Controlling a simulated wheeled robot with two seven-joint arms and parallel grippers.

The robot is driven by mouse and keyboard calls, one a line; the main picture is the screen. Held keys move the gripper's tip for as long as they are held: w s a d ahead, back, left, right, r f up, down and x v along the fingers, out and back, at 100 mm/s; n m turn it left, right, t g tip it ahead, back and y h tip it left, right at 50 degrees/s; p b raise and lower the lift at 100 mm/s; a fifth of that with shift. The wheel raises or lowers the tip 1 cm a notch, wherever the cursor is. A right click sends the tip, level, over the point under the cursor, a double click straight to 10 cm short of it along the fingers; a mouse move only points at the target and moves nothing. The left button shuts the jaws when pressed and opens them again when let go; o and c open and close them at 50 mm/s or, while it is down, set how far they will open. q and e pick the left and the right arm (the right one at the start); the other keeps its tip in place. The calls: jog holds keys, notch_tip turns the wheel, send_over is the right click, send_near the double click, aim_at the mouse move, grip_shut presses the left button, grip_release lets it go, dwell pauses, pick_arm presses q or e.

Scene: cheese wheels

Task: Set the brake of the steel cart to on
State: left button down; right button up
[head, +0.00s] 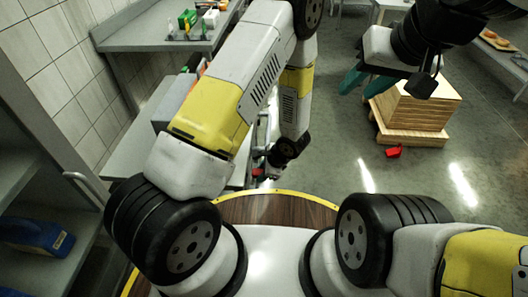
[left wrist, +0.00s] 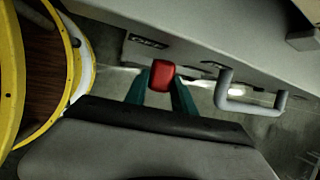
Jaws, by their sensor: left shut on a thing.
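The steel cart's grey side (left wrist: 240,40) runs across the top of the left wrist view, with a small dark label plate and a bent grey handle (left wrist: 222,95). A red block-like knob (left wrist: 162,72), apparently the brake's, is beside that side; its lever and on or off setting cannot be made out. My left gripper (left wrist: 161,88) has its teal fingers on either side of the red knob, shut on it. In the head view my left arm hides much of the cart, and red (head: 258,172) shows near the wrist. My right gripper (head: 366,82) is open and empty, above the floor.
A wooden stack (head: 415,108) stands on a pallet to the right, with a red object (head: 393,152) on the floor before it. A steel table (head: 150,35) is at the back left. A shelf with a blue item (head: 38,236) is at the left.

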pick_arm(q)
jog(key=shift+w+r, duration=0.15)
jog(key=shift+w, duration=0.8)
jog(key=shift+w+r, duration=0.1)
jog(key=shift+w, duration=0.95)
jog(key=c, duration=1)
grip_release()
jog(key=shift+c, duration=0.2)
jog(key=v, duration=0.7)
jog(key=shift+s+r, duration=0.2)
jog(key=shift+r, duration=0.1)
jog(key=shift+d, duration=0.1)
